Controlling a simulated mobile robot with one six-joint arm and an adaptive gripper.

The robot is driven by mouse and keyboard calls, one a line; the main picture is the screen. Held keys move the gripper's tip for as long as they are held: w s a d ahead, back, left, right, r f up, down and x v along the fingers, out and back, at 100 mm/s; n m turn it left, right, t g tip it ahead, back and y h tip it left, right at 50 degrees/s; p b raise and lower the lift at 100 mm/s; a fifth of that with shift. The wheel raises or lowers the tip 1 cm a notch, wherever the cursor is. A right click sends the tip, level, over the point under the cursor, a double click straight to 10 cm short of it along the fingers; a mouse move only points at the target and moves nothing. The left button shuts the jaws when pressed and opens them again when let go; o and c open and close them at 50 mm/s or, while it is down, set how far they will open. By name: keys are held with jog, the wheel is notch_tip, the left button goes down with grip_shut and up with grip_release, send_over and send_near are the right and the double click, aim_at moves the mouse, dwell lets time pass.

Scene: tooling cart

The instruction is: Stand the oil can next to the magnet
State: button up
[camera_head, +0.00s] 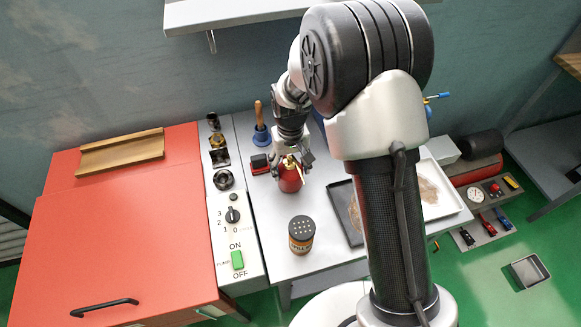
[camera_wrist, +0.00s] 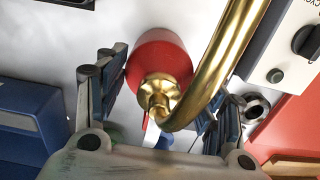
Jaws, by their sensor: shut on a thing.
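The oil can (camera_head: 290,179) is red with a brass top and spout. It stands upright or nearly so on the grey cart top, or just above it; I cannot tell which. In the wrist view its red body (camera_wrist: 160,57) sits between the fingers, with the curved brass spout (camera_wrist: 222,62) rising across the picture. My gripper (camera_head: 291,160) is shut on the oil can from above. It also shows in the wrist view (camera_wrist: 172,88). A small red and black block (camera_head: 259,163), possibly the magnet, lies just left of the can.
A blue plunger with a wooden handle (camera_head: 261,138) stands behind the block. A shaker with a perforated lid (camera_head: 301,236) stands in front of the can. A dark tray (camera_head: 343,207) lies to the right, partly behind my arm. A switch panel (camera_head: 231,222) borders the left.

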jog(key=o, duration=1.4)
jog(key=shift+f, duration=0.25)
jog(key=shift+c, duration=0.2)
notch_tip(320, 180, up, 12)
jog(key=p, duration=0.2)
jog(key=shift+r+p, duration=0.2)
jog(key=shift+p, duration=0.2)
jog(key=shift+s+d+r, duration=0.1)
jog(key=shift+d+r, duration=0.05)
jog(key=shift+r, duration=0.2)
jog(key=s+d+r+t, duration=0.1)
jog(key=s+d+r, duration=0.35)
jog(key=r, duration=0.45)
jog(key=s+d+r+m+t, duration=0.1)
jog(key=s+d+r, duration=0.1)
jog(key=s, duration=0.5)
jog(key=s+d+r+m+t, duration=0.1)
jog(key=s+d+r, duration=0.2)
jog(key=s, duration=0.4)
jog(key=s+d+r+m+t, duration=0.1)
jog(key=s+d+r, duration=0.1)
jog(key=s+d, duration=0.2)
jog(key=s, duration=0.2)
jog(key=shift+s+d+r+t, duration=0.25)
jog(key=shift+s+t, duration=0.05)
jog(key=shift+s, duration=0.1)
